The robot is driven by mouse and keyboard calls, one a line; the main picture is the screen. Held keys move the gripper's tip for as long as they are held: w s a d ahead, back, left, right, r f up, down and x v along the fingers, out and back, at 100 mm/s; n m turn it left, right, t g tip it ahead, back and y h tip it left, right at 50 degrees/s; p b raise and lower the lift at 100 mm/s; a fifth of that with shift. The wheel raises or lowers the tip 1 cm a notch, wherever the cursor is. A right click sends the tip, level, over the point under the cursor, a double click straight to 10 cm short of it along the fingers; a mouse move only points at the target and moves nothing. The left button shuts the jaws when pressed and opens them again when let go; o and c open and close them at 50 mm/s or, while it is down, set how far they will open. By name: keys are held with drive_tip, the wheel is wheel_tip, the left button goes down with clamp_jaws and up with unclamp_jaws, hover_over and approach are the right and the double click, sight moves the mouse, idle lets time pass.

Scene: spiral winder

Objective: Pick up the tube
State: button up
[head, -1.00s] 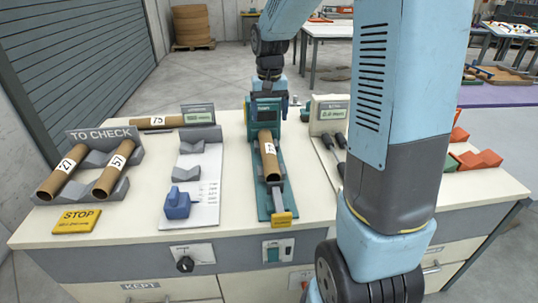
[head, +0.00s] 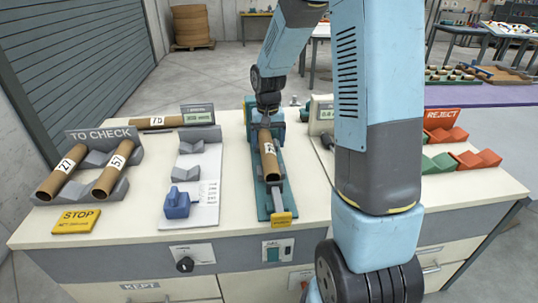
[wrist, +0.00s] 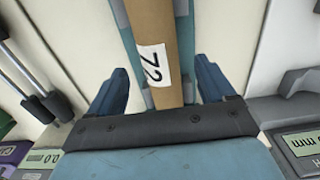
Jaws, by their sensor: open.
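A brown cardboard tube with a white label reading 72 (head: 268,160) lies lengthwise on the narrow teal fixture (head: 278,203) in the middle of the bench. In the wrist view the tube (wrist: 153,25) runs between my fingers, its label facing up. My gripper (wrist: 162,72) is open, with one blue finger on each side of the tube and visible gaps on both sides. In the head view my gripper (head: 266,116) is over the tube's far end, partly hidden by my wrist. I cannot tell its exact height above the tube.
Two tubes, 27 (head: 63,170) and 57 (head: 114,168), lie on the grey TO CHECK rack (head: 104,134) at left. Another tube (head: 154,122) lies behind. A blue block (head: 177,203) stands left of the fixture. A red REJECT rack (head: 443,120) is at right.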

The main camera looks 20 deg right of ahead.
sight(268, 148)
drive_tip(key=shift+f, duration=2.3)
drive_tip(key=shift+c, duration=0.3)
drive_tip(key=shift+w, duration=0.1)
drive_tip(key=c, duration=1.1)
